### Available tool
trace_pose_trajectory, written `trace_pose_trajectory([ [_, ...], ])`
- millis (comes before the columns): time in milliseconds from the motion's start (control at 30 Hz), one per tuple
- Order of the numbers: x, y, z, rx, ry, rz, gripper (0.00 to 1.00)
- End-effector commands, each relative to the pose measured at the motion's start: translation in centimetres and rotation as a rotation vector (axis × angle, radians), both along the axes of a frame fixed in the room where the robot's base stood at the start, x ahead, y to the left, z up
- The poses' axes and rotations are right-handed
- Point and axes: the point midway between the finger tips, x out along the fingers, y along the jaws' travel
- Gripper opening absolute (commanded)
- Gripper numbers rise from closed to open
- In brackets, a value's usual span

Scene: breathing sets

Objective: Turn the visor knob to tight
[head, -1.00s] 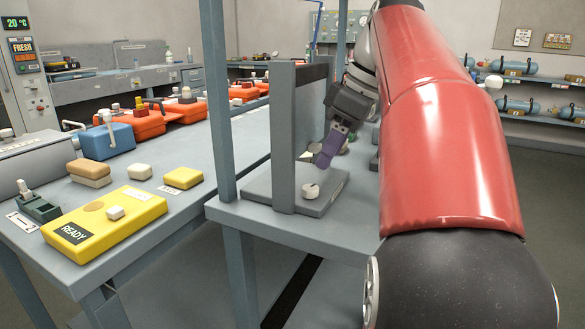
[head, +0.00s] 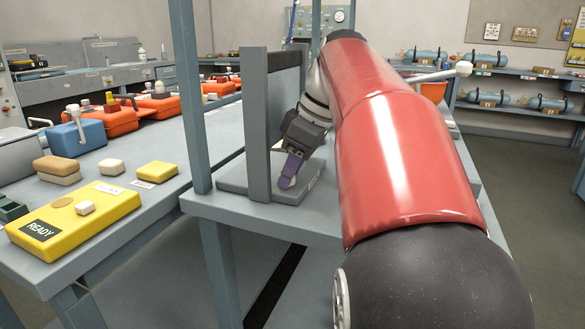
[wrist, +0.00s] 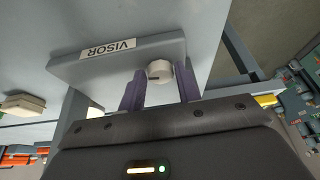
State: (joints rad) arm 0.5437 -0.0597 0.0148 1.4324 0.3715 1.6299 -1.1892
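The visor knob (wrist: 159,71) is a small whitish round knob with a dark mark, set on a grey base plate (wrist: 175,52) labelled VISOR (wrist: 108,48). In the wrist view my gripper (wrist: 160,84) has its two purple fingers apart, one on each side of the knob. Narrow gaps seem to show beside the knob; I cannot tell whether either finger touches it. In the head view my gripper (head: 291,170) points down at the base plate (head: 243,180), and its fingers partly hide the knob (head: 286,183).
A grey upright post (head: 256,120) and panel rise from the base plate beside my gripper. A blue-grey frame post (head: 186,90) stands to the left. A yellow READY box (head: 110,203), pads and orange cases stand on the left bench.

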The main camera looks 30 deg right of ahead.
Motion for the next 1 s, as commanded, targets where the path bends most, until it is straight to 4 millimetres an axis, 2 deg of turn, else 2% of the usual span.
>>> trace_pose_trajectory([
  [33, 0.00, 0.00, 0.01, 0.000, 0.000, 0.000, 0.26],
  [200, -0.01, 0.00, 0.02, 0.000, 0.000, 0.000, 0.05],
  [533, -0.09, 0.14, 0.05, 0.000, -0.001, -0.059, 0.05],
  [1000, -0.24, 0.43, 0.07, -0.001, -0.002, -0.372, 0.05],
])
